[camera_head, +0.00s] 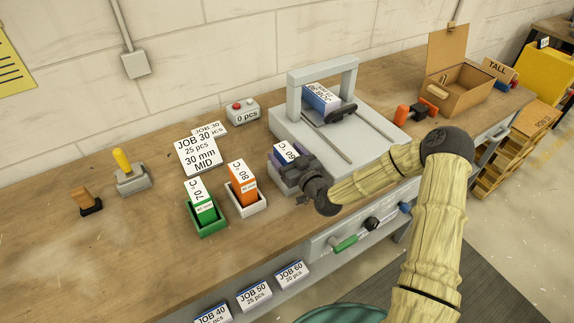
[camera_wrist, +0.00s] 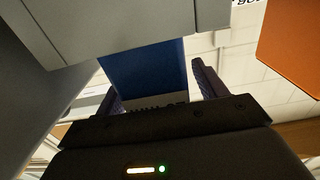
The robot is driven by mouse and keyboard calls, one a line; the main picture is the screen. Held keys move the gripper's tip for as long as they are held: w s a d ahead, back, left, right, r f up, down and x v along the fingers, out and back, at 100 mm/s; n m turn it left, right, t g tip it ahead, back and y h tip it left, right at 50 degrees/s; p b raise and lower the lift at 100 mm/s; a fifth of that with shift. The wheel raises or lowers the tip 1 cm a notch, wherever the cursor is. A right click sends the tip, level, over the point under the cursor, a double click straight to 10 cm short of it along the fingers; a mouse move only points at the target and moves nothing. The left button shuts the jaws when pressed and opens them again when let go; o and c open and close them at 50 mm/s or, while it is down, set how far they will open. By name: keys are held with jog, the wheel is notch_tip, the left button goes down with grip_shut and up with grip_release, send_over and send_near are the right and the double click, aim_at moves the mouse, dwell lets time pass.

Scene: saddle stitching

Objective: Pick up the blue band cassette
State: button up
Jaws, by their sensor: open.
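The blue band cassette (camera_head: 284,152), with a white label that seems to read C 60, stands in a holder at the front of the bench, right of the orange cassette. My gripper (camera_head: 290,175) is at its front right side and hides part of it and its holder. In the wrist view a blue face (camera_wrist: 145,75) shows between the two dark fingers of my gripper (camera_wrist: 155,85). The fingers are apart, one on each side of it. I cannot tell whether they touch it.
An orange cassette (camera_head: 243,181) and a green cassette (camera_head: 203,203) stand in holders to the left. A grey stitching machine (camera_head: 345,145) with a blue-sided block (camera_head: 321,97) under its arch stands behind. A cardboard box (camera_head: 458,98) is at the right.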

jog(key=c, duration=1.3)
jog(key=shift+r, duration=0.1)
notch_tip(320, 180, up, 10)
jog(key=shift+f+b, duration=0.1)
jog(key=shift+b, duration=0.5)
